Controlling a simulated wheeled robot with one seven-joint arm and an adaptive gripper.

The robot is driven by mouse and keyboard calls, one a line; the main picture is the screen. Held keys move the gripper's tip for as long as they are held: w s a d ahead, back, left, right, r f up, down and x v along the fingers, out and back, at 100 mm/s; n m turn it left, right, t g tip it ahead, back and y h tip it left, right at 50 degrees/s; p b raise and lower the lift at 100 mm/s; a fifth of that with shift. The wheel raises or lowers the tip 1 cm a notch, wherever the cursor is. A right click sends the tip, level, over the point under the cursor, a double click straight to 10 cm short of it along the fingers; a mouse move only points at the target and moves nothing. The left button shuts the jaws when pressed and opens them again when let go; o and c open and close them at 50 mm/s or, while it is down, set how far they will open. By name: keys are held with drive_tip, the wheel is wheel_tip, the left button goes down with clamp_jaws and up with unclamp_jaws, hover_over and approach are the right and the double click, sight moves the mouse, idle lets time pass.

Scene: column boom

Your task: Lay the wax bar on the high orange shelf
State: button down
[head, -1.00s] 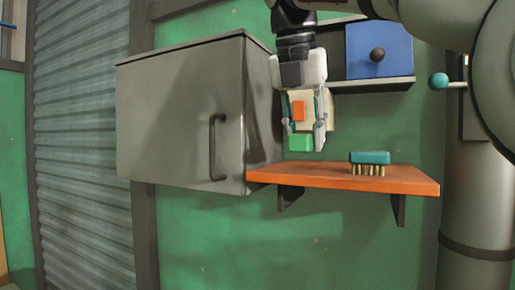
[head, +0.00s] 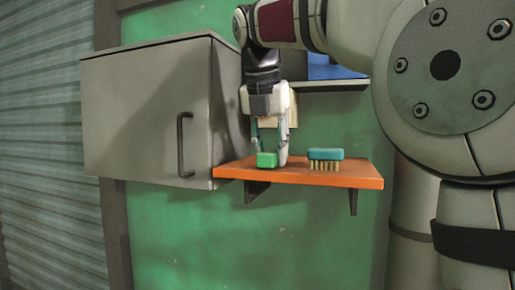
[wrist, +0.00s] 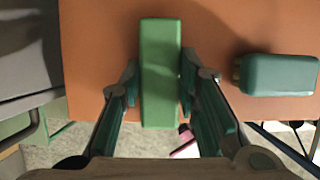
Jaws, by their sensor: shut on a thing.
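The green wax bar (head: 266,160) is between the fingers of my gripper (head: 270,155), which is shut on it. In the wrist view the bar (wrist: 161,55) lies lengthwise between both fingers (wrist: 160,80), over the orange shelf (wrist: 105,45). In the head view the orange shelf (head: 340,179) is fixed to the green wall, and the bar is at its left part, at or just above the surface. I cannot tell whether it touches the shelf.
A teal brush (head: 326,155) with bristles down stands on the shelf to the right of the bar; it also shows in the wrist view (wrist: 280,75). A grey cabinet (head: 150,110) with a handle borders the shelf's left end. A blue box (head: 335,68) sits above. Shelf between bar and brush is clear.

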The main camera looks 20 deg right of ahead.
sight(267, 152)
drive_tip(key=shift+f, duration=0.1)
drive_tip(key=shift+f, duration=0.25)
drive_tip(key=c, duration=1.2)
unclamp_jaws()
drive_tip(key=shift+f, duration=0.1)
drive_tip(key=shift+r, duration=0.2)
drive_tip(key=shift+r, duration=0.3)
drive_tip(key=shift+b+v, duration=0.75)
drive_tip(key=shift+v, duration=3)
